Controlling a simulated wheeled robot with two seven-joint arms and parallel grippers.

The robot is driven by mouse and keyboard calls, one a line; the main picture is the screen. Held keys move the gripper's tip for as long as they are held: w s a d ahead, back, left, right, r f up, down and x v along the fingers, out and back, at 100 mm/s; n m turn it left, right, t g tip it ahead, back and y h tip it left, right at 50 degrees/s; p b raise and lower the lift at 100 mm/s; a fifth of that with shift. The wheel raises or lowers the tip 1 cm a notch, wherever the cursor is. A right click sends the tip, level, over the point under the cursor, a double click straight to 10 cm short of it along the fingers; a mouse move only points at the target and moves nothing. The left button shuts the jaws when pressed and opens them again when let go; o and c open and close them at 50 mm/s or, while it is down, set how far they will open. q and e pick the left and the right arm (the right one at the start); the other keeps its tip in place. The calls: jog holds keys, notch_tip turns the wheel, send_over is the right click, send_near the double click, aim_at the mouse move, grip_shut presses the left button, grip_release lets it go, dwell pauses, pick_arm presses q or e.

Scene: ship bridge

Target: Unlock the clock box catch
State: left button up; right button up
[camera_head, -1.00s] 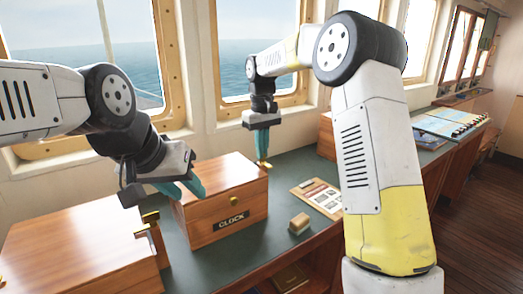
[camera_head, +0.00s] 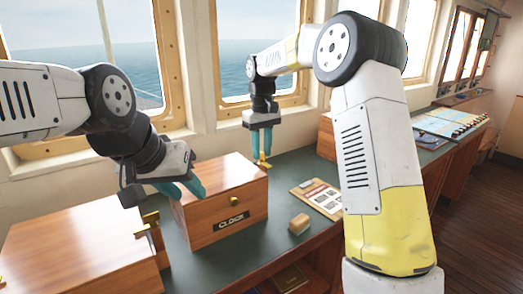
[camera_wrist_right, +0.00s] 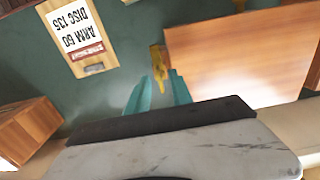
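The clock box (camera_head: 215,184) is a closed wooden box with a CLOCK label and a brass knob (camera_head: 234,201) on its front. A brass catch (camera_head: 263,165) shows at its right end; the right wrist view shows a brass piece (camera_wrist_right: 161,68) beside the wood. My right gripper (camera_head: 262,156) points down just above the catch. In the wrist view its teal fingers (camera_wrist_right: 158,92) are apart, with the brass between or just beyond their tips; contact is unclear. My left gripper (camera_head: 194,190) hangs by the box's left end, its finger gap unclear.
Another wooden box (camera_head: 80,245) with brass fittings (camera_head: 150,218) stands at the left. Windows line the back.

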notch_tip(320, 180, up, 8)
jog(key=shift+f, duration=0.2)
jog(key=shift+r, duration=0.1)
jog(key=shift+s+d+r, duration=0.15)
jog(key=shift+d+r, duration=0.05)
jog(key=s+d+r+m+t+y, duration=0.1)
jog(key=s+d+r+m+t, duration=0.1)
jog(key=s+d, duration=0.4)
jog(key=s+d+r+m+t, duration=0.1)
jog(key=s+d+r, duration=0.15)
jog(key=s, duration=0.65)
jog(key=s+d+f+m+t, duration=0.1)
jog(key=s+d+f, duration=0.1)
jog(key=s, duration=0.5)
jog(key=s+d+f+m+t+y, duration=0.1)
jog(key=s+d+f+m+t, duration=0.1)
jog(key=s+f, duration=0.3)
jog(key=s, duration=0.2)
jog(key=shift+s+d+f, duration=0.15)
jog(key=shift+s+d, duration=0.15)
jog(key=shift+s, duration=0.05)
